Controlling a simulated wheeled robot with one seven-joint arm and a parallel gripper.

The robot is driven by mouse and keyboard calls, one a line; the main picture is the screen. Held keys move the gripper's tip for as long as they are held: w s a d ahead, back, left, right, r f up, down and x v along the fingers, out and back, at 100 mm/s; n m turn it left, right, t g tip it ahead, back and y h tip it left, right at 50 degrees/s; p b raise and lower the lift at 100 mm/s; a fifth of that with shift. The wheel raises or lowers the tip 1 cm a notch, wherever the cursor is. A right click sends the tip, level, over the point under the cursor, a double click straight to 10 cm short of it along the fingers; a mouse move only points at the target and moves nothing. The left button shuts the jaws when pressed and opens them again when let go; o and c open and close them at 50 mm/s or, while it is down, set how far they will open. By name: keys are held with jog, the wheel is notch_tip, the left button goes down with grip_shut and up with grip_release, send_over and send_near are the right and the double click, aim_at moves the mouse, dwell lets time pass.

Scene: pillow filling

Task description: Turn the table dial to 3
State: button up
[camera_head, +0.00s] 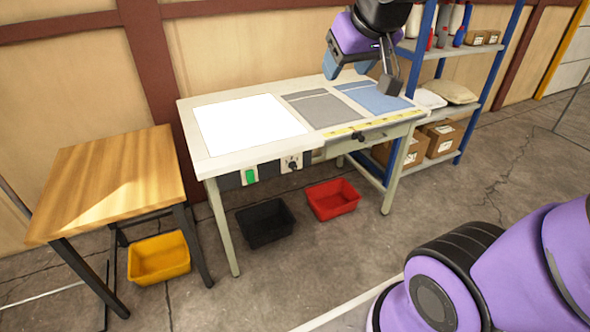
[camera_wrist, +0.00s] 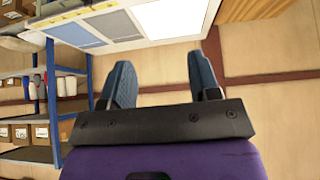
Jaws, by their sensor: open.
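The work table (camera_head: 240,160) stands in the middle of the head view. Its dial (camera_head: 292,163) is a small dark knob on a pale plate on the front edge, right of a green switch (camera_head: 250,176). The dial's setting is too small to read. My gripper (camera_head: 362,76) is open and empty above the table's back right part, far up and right of the dial and apart from it. The wrist view shows both fingers of my gripper (camera_wrist: 160,72) spread with nothing between them. The dial does not show there; the table (camera_wrist: 130,45) appears at the top.
A white panel (camera_head: 248,122), a grey cloth (camera_head: 320,108) and a blue cloth (camera_head: 360,97) lie on the table. Black (camera_head: 265,222) and red (camera_head: 333,199) bins sit below. A wooden table (camera_head: 110,180) stands left, a blue shelf (camera_head: 480,50) right. Floor in front is clear.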

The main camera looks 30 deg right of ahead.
jog(key=w+d+f+t, duration=0.2)
jog(key=w+f, duration=0.1)
jog(key=w, duration=1)
jog(key=t, duration=0.5)
send_over(295, 168)
jog(key=s+a, duration=0.2)
jog(key=s, duration=0.3)
notch_tip(295, 168, down, 26)
jog(key=s+d+f+t, duration=0.1)
jog(key=s+f+t, duration=0.15)
jog(key=f, duration=1.15)
jog(key=s+d+f+t, duration=0.1)
jog(key=s+f+t, duration=0.15)
jog(key=f, duration=1.15)
jog(key=shift+g, duration=0.5)
jog(key=w, duration=1)
jog(key=shift+f, duration=0.1)
jog(key=c, duration=0.9)
